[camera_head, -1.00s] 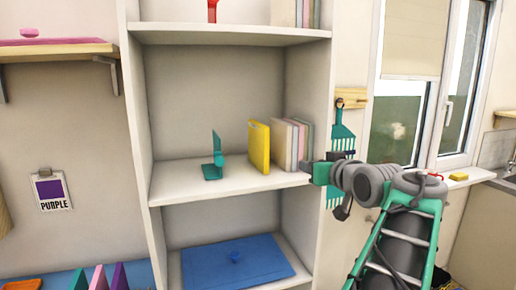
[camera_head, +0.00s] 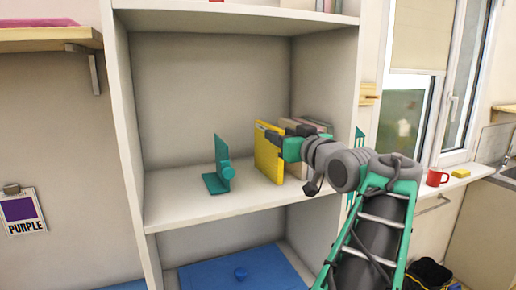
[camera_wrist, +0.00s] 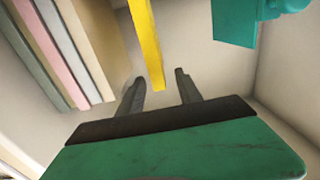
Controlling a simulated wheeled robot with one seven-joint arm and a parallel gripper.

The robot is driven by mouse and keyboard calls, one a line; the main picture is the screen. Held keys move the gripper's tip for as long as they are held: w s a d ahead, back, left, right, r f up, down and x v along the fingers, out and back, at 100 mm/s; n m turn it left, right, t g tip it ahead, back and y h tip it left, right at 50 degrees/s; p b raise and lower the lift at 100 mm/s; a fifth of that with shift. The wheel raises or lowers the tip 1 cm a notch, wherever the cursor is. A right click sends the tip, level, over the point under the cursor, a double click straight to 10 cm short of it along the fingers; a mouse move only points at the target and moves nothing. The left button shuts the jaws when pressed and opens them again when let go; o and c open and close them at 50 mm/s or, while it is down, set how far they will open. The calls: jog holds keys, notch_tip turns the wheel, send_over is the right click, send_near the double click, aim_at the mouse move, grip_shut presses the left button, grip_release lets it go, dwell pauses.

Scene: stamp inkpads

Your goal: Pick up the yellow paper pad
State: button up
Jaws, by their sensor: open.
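The yellow paper pad (camera_head: 267,152) stands upright on the middle shelf, left of the row of books. In the wrist view the yellow pad (camera_wrist: 147,45) shows edge-on, with its near end in front of the gap between my fingers. I cannot tell whether a finger touches the pad.
Several books (camera_head: 300,126) stand right of the pad; they also show at the left of the wrist view (camera_wrist: 62,45). A teal bookend (camera_head: 221,160) stands to the left. The shelf (camera_head: 200,200) is clear at its left front. A blue panel (camera_head: 240,268) lies below.

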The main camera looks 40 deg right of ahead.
aim_at(269, 125)
jog(key=p+x, duration=0.2)
jog(key=x, duration=0.5)
jog(key=shift+w+r+p, duration=0.1)
jog(key=shift+r+p, duration=0.05)
jog(key=shift+p, duration=0.15)
jog(key=shift+w+d, duration=0.2)
jog(key=shift+w, duration=0.15)
jog(key=shift+c, duration=0.4)
grip_shut()
jog(key=shift+s, duration=0.1)
